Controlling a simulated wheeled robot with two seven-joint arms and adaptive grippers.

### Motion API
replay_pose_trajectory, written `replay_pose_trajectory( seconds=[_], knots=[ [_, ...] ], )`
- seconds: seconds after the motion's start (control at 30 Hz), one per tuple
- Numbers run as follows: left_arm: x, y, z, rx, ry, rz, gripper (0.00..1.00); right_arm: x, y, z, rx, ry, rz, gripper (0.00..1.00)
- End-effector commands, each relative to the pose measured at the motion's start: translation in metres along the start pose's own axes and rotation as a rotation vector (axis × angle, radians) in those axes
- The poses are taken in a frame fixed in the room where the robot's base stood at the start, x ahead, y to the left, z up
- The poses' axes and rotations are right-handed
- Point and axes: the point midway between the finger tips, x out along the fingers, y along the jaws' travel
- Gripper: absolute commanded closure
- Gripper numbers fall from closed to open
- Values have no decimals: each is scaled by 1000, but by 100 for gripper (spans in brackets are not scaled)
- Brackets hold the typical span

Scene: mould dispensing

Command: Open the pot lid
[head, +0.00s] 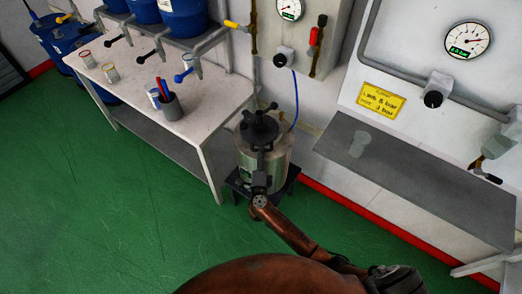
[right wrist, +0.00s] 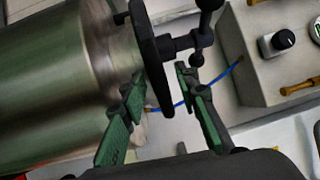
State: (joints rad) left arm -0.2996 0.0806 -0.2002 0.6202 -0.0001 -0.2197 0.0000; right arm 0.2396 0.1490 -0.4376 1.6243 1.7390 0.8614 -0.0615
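The steel pot (head: 282,160) stands on a dark low stand beside the white table. Its black lid (head: 254,135) with a knobbed handle sits on top. In the right wrist view the pot (right wrist: 60,75) lies sideways at the left, and the lid (right wrist: 149,50) shows edge-on with its handle pointing right. My right gripper (head: 261,170) reaches the pot's near side from below in the head view. In the right wrist view its green-black fingers (right wrist: 157,88) are apart, with the lid's lower edge between them. I cannot tell whether they touch it. My left gripper is not in view.
The white table (head: 165,70) holds cups and a dark pen holder (head: 171,107). Blue barrels (head: 185,17) with taps stand above it. A blue hose (head: 296,100) runs down to the pot. A grey shelf (head: 420,180) is at the right. Green floor at left is clear.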

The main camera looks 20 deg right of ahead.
Motion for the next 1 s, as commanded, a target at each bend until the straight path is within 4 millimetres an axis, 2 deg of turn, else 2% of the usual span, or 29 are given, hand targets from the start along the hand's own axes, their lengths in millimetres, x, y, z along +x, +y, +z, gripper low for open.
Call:
replay_pose_trajectory(
  seconds=[0.17, 0.57, 1.0],
  knots=[
    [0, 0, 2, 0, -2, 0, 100, 0, 0, 0, 0, 0, 0, 73],
    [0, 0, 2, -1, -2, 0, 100, 0, -2, 0, 0, 0, -3, 100],
    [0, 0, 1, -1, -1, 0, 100, 1, -4, 1, 1, 0, -8, 100]
  ],
)
